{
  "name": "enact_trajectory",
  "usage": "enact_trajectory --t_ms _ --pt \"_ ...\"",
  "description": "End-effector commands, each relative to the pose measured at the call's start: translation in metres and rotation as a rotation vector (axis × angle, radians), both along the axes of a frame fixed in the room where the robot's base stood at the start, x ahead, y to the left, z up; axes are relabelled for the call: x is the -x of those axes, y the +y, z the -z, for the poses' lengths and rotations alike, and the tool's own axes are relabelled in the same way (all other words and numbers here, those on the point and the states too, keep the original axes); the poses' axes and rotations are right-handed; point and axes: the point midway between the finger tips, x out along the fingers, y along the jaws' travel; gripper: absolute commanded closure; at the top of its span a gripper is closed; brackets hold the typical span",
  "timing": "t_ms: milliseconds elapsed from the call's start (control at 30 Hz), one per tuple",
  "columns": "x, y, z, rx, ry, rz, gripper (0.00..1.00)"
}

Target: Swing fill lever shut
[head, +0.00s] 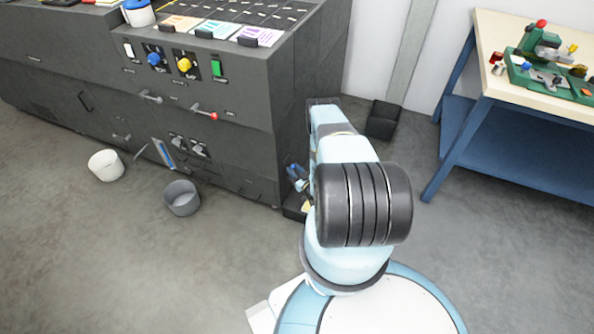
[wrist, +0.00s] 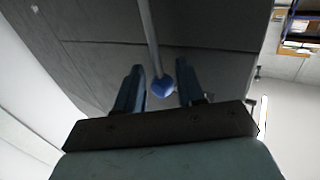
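A thin grey lever with a blue ball knob (wrist: 162,87) shows in the wrist view against the dark side of the machine. I cannot tell from a label whether it is the fill lever. My gripper (wrist: 160,76) is open, with one finger on each side of the knob and gaps to both. In the head view my gripper (head: 296,178) is partly hidden behind my arm, low by the right end of the dark machine (head: 240,150). The blue-knobbed lever cannot be made out there.
On the machine's front are a red-tipped lever (head: 205,112) and a grey lever (head: 150,97). A white bucket (head: 106,165) and a grey bucket (head: 182,198) stand on the floor before it. A blue-framed bench (head: 520,150) stands at right. The floor at left front is clear.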

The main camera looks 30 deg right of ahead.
Motion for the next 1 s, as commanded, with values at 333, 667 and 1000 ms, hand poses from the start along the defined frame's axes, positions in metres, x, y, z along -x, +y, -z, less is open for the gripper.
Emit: enact_trajectory --t_ms 333,667,1000 --pt "0.0 0.0 0.0 0.0 0.0 0.0 0.92" --pt "0.001 0.0 0.0 0.0 0.0 0.0 1.0" --pt "0.0 -0.007 0.0 -0.034 0.028 0.006 1.0"
